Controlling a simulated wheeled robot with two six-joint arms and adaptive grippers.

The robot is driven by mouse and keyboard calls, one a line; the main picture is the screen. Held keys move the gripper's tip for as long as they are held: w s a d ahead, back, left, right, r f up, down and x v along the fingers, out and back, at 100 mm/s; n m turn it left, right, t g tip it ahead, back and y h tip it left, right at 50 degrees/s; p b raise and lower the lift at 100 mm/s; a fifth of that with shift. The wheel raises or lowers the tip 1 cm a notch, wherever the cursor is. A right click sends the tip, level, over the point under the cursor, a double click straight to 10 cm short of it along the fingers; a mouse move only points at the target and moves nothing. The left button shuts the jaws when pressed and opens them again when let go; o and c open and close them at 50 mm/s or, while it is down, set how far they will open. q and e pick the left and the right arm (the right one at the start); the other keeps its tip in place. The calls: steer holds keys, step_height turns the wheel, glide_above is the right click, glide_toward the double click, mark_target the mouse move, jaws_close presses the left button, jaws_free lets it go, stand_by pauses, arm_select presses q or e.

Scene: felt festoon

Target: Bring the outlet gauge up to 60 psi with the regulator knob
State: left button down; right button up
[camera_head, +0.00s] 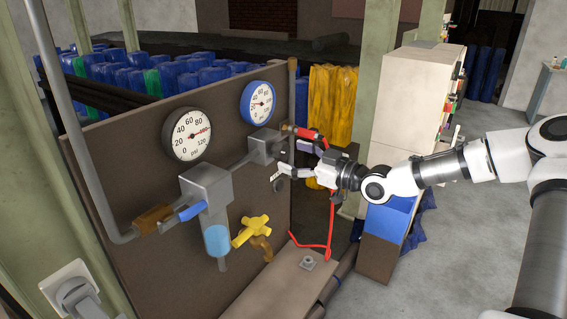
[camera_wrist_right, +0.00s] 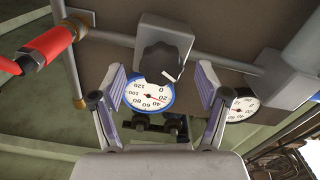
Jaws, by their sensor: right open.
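The outlet gauge (camera_head: 258,102) has a blue rim and hangs on the brown panel; in the wrist view (camera_wrist_right: 143,93) it is upside down, its red needle seemingly between 20 and 40. The grey regulator (camera_head: 265,146) sits below it; in the wrist view its body (camera_wrist_right: 178,35) carries a dark round knob (camera_wrist_right: 157,62) with a white pointer mark. My right gripper (camera_head: 279,170) is open and empty just in front of the regulator. In the wrist view its fingers (camera_wrist_right: 160,76) stand either side of the knob's line, apart from it. My left gripper is not visible.
A black-rimmed gauge (camera_head: 187,134) reads near 100. A grey filter block (camera_head: 206,184) with a blue lever (camera_head: 192,211) and a yellow valve handle (camera_head: 250,231) are left of my gripper. A red hose (camera_head: 330,225) hangs close to it. Open floor lies right.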

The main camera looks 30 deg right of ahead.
mark_target(285, 154)
steer(key=shift+x, duration=1.05)
steer(key=shift+w+a, duration=0.3)
steer(key=shift+w, duration=0.25)
steer(key=shift+s, duration=0.1)
steer(key=shift+c, duration=1.1)
steer(key=c, duration=1)
steer(key=shift+o, duration=0.2)
steer(key=shift+d, duration=0.1)
steer(key=shift+m, duration=0.3)
steer(key=m+p, duration=0.1)
steer(key=m, duration=0.4)
steer(key=shift+r, duration=0.1)
steer(key=shift+s+a+m+p, duration=0.15)
steer(key=shift+m+p, duration=0.35)
steer(key=shift+m, duration=1.7)
